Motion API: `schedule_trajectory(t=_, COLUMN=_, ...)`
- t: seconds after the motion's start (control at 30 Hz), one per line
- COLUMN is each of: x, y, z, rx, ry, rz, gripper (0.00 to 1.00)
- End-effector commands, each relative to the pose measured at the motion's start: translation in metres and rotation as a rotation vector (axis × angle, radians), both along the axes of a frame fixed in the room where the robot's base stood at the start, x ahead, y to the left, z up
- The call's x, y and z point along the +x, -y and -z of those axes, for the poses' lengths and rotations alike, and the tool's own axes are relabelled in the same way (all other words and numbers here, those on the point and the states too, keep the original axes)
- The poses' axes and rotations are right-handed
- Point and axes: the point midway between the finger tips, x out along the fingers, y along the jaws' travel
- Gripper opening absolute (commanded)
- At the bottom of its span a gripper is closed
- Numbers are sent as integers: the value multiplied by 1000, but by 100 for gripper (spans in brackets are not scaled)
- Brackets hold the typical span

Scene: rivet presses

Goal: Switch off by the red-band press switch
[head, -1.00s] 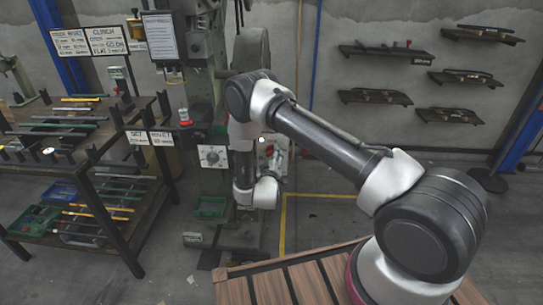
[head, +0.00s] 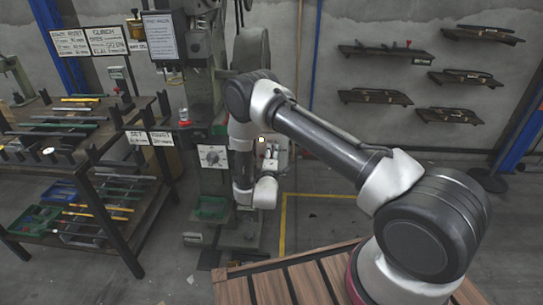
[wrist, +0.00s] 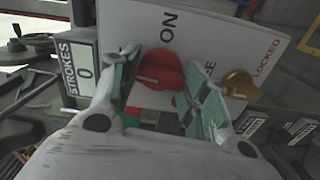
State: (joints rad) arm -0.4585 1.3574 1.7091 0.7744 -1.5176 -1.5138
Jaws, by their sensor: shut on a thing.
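In the wrist view a red rotary knob (wrist: 160,69) sits on a white switch panel (wrist: 205,32) marked ON and LOCKED. My gripper (wrist: 164,76) is shut on this knob, with a green-padded finger on each side. The finger at right covers part of the panel lettering. In the head view the panel (head: 279,156) shows on the right of the grey-green press (head: 203,88), partly behind my arm, and my fingers are hard to make out. I cannot make out a red band on the press.
A brass knob (wrist: 240,86) is close to the right finger. A stroke counter (wrist: 80,68) reading 0 is at left. A clear lamp-like cylinder (head: 183,114) stands by the press. A tool rack (head: 88,180) is at left; wall shelves (head: 375,97) are at right.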

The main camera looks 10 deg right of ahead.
Motion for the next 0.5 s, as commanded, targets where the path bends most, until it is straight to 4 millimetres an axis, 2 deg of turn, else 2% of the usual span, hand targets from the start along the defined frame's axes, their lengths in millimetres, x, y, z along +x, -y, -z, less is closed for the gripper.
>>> schedule_trajectory(t=0.5, x=-1, y=-1, z=1, rx=-120, ry=-42, rz=-2, gripper=22)
